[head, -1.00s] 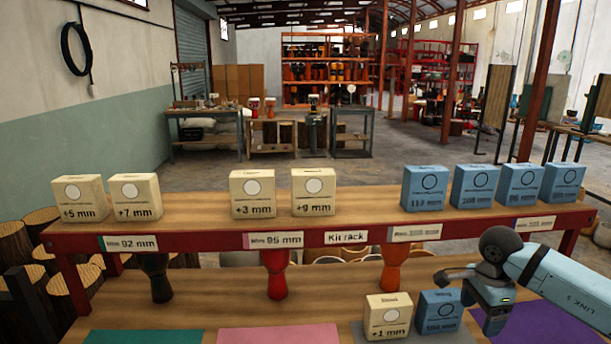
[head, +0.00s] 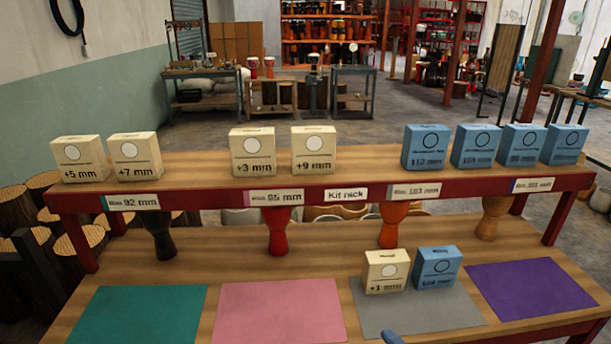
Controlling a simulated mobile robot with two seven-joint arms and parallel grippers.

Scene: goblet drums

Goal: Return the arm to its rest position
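A small blue piece of my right arm or gripper (head: 392,338) shows at the bottom edge in the head view, in front of the grey mat (head: 370,318). The rest of that arm is out of the picture, so its fingers cannot be made out. It holds nothing that I can see. My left arm and gripper are not in view. A cream "+1 mm" box (head: 387,272) and a blue box (head: 437,267) stand side by side at the back of the grey mat.
A kit rack (head: 330,170) spans the bench, with several cream boxes (head: 254,152) left and blue boxes (head: 426,147) right. Goblet drums (head: 277,235) stand under it. The teal (head: 137,315), pink (head: 280,312) and purple (head: 528,290) mats are bare.

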